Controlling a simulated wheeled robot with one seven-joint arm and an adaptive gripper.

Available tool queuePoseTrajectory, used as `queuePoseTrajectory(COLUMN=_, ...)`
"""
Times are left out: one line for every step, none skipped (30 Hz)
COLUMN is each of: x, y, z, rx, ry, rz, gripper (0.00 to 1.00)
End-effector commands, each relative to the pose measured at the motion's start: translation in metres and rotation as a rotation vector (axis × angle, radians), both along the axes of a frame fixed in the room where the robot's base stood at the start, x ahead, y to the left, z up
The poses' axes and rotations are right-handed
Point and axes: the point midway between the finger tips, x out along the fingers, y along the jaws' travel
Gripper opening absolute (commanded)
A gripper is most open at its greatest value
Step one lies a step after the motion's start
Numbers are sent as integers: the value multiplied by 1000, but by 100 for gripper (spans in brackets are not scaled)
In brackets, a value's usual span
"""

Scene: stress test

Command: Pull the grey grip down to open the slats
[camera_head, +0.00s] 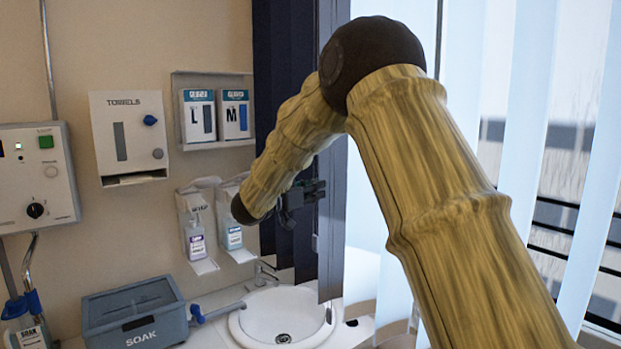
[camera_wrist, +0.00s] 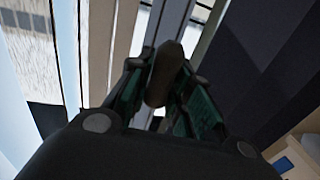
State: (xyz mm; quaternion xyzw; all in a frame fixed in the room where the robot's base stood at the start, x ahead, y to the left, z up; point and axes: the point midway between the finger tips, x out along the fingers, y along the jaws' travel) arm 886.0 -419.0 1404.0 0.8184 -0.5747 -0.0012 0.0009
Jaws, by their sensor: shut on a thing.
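My gripper (camera_head: 303,193) is in front of the dark slats beside the window, above the sink, partly hidden by my arm. In the wrist view my gripper's fingers (camera_wrist: 164,82) are closed around a rounded, elongated grey-brown grip (camera_wrist: 166,68). The grip sits between both fingers; its far part and whatever it hangs from are hard to make out. In the head view the grip cannot be told apart from the gripper. Pale vertical slats (camera_head: 529,95) hang at the right, with gaps showing the outside. Dark slats (camera_head: 283,90) hang behind my gripper.
A white sink (camera_head: 245,322) with a tap is below my gripper. A grey SOAK box (camera_head: 135,318) stands to its left. Soap dispensers (camera_head: 195,225), a glove rack (camera_head: 213,143) and a towel dispenser (camera_head: 128,135) are on the wall. My arm covers part of the window.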

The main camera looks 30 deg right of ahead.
Motion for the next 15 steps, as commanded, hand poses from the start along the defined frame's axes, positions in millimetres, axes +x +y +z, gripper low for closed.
queuePoseTrajectory(x=0, y=0, z=-10, rx=-1, ry=2, rz=0, gripper=0)
queuePoseTrajectory(x=0, y=0, z=-13, rx=0, ry=1, rz=0, gripper=0)
queuePoseTrajectory(x=0, y=0, z=-16, rx=0, ry=1, rz=0, gripper=0)
queuePoseTrajectory(x=0, y=0, z=-18, rx=0, ry=1, rz=0, gripper=0)
queuePoseTrajectory(x=0, y=0, z=-20, rx=-1, ry=2, rz=0, gripper=0)
queuePoseTrajectory(x=0, y=0, z=-21, rx=-1, ry=2, rz=0, gripper=0)
queuePoseTrajectory(x=0, y=0, z=-22, rx=-1, ry=2, rz=0, gripper=0)
queuePoseTrajectory(x=0, y=0, z=-23, rx=0, ry=1, rz=0, gripper=0)
queuePoseTrajectory(x=0, y=0, z=-23, rx=0, ry=1, rz=0, gripper=0)
queuePoseTrajectory(x=0, y=1, z=-23, rx=0, ry=1, rz=0, gripper=0)
queuePoseTrajectory(x=0, y=1, z=-23, rx=0, ry=1, rz=0, gripper=0)
queuePoseTrajectory(x=0, y=1, z=-23, rx=0, ry=1, rz=1, gripper=0)
queuePoseTrajectory(x=0, y=1, z=-23, rx=0, ry=1, rz=1, gripper=0)
queuePoseTrajectory(x=1, y=1, z=-23, rx=0, ry=1, rz=1, gripper=0)
queuePoseTrajectory(x=0, y=1, z=-23, rx=0, ry=1, rz=1, gripper=0)
